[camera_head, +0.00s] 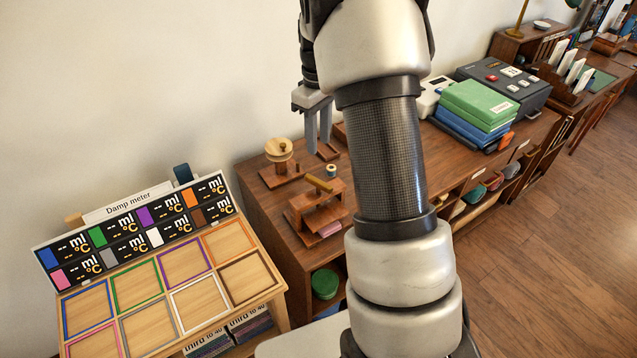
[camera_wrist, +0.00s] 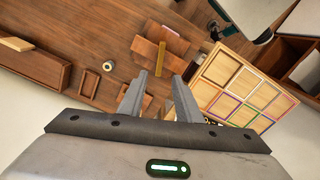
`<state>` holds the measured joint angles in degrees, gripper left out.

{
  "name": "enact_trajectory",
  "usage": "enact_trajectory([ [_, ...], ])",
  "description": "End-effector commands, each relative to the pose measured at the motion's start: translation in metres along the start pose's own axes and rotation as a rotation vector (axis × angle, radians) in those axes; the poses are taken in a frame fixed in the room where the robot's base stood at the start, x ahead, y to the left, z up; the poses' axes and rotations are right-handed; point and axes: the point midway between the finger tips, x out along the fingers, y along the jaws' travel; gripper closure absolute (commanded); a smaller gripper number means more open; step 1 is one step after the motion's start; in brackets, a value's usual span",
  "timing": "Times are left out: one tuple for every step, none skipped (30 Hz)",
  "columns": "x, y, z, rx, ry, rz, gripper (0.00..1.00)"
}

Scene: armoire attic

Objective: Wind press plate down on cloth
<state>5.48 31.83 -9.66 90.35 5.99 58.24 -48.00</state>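A small wooden press (camera_head: 309,203) stands on the brown cabinet top, with a light wooden bar (camera_head: 319,184) across its top. A folded pink cloth (camera_head: 330,229) shows low at its front side; whether the plate touches it is hidden. In the wrist view the press (camera_wrist: 149,48) lies beyond my fingertips, with the pink cloth (camera_wrist: 171,31) at its far edge. My gripper (camera_head: 318,146) hangs above the cabinet top, behind the press in the head view and clear of it. In the wrist view my gripper (camera_wrist: 159,82) is open, with nothing between the fingers.
A wooden stand with a round knob (camera_head: 279,150) is left of my gripper. A small spool (camera_head: 331,170) stands behind the press. The damp meter board (camera_head: 135,240) with coloured frames is at left. Green and blue boxes (camera_head: 478,105) are stacked at right.

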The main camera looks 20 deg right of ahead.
Motion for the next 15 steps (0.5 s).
enact_trajectory([
  [0.011, -0.001, 0.001, 0.001, -0.004, -0.003, 0.69],
  [0.018, -0.001, 0.001, 0.001, -0.005, -0.004, 0.69],
  [0.026, -0.001, 0.001, 0.002, -0.005, -0.004, 0.69],
  [0.033, -0.001, 0.001, 0.001, -0.005, -0.004, 0.69],
  [0.04, -0.001, 0.001, 0.001, -0.006, -0.004, 0.69],
  [0.048, -0.001, 0.002, 0.001, -0.006, -0.004, 0.69],
  [0.055, -0.001, 0.001, 0.001, -0.006, -0.004, 0.69],
  [0.062, -0.001, 0.001, 0.002, -0.006, -0.004, 0.69],
  [0.07, -0.001, 0.001, 0.002, -0.005, -0.004, 0.69],
  [0.077, -0.001, 0.001, 0.002, -0.006, -0.004, 0.69],
  [0.084, -0.001, 0.001, 0.002, -0.005, -0.004, 0.69],
  [0.092, -0.001, 0.001, 0.002, -0.005, -0.003, 0.69],
  [0.099, -0.001, 0.002, 0.003, -0.006, -0.004, 0.69],
  [0.105, -0.001, 0.001, 0.003, -0.005, -0.003, 0.69],
  [0.113, -0.002, 0.001, 0.003, -0.005, -0.004, 0.69],
])
